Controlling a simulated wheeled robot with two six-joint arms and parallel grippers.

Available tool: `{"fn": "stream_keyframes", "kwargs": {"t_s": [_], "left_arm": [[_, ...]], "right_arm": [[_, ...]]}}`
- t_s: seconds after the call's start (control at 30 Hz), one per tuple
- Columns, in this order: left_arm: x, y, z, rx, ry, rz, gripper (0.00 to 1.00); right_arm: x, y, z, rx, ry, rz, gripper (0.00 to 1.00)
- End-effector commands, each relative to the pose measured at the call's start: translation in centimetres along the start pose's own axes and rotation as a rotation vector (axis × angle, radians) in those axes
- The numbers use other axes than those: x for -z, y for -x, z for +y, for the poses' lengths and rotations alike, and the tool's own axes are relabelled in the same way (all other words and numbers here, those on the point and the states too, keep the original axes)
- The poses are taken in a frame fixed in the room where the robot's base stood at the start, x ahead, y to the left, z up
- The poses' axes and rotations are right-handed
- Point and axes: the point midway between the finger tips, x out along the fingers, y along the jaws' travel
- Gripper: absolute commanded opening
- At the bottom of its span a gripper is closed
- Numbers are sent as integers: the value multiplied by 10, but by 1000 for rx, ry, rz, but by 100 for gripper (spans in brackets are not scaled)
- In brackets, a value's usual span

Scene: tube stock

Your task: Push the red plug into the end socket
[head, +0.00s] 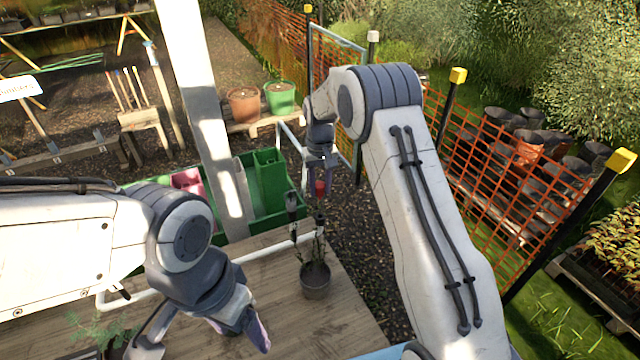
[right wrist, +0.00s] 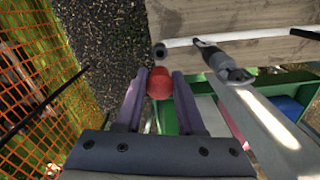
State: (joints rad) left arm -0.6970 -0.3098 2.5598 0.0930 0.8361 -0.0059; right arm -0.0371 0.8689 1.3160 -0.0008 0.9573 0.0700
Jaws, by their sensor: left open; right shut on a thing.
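The red plug (head: 320,187) is a small rounded red piece. My right gripper (head: 319,182) is shut on it, past the table's far right edge; in the right wrist view the plug (right wrist: 159,84) sits between the two fingertips. The end socket (right wrist: 160,51) appears to be the dark end of the white pipe (right wrist: 262,36), just beyond the plug and apart from it in that view. In the head view this pipe end (head: 319,222) is partly confused with plant stems. My left gripper (head: 243,326) is open, low over the table's front, seemingly empty.
A dark upright fitting (head: 292,208) stands on the pipe near its end. A potted plant (head: 316,280) is on the wooden table (head: 345,335). Green crates (head: 262,180) and a white post (head: 205,120) stand behind. Orange netting (head: 500,170) lies to the right.

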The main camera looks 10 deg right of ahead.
Motion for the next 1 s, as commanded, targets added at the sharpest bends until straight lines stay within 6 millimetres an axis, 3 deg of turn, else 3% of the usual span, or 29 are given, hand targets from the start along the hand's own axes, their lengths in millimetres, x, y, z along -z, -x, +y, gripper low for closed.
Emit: {"fn": "stream_keyframes", "kwargs": {"t_s": [0.7, 1.0], "left_arm": [[-2, -40, -3, 0, 7, 0, 72], [-2, -42, -3, 0, 8, 0, 72]], "right_arm": [[0, -54, -1, 0, 1, 0, 0], [0, -58, -1, 0, 1, 1, 0]]}}
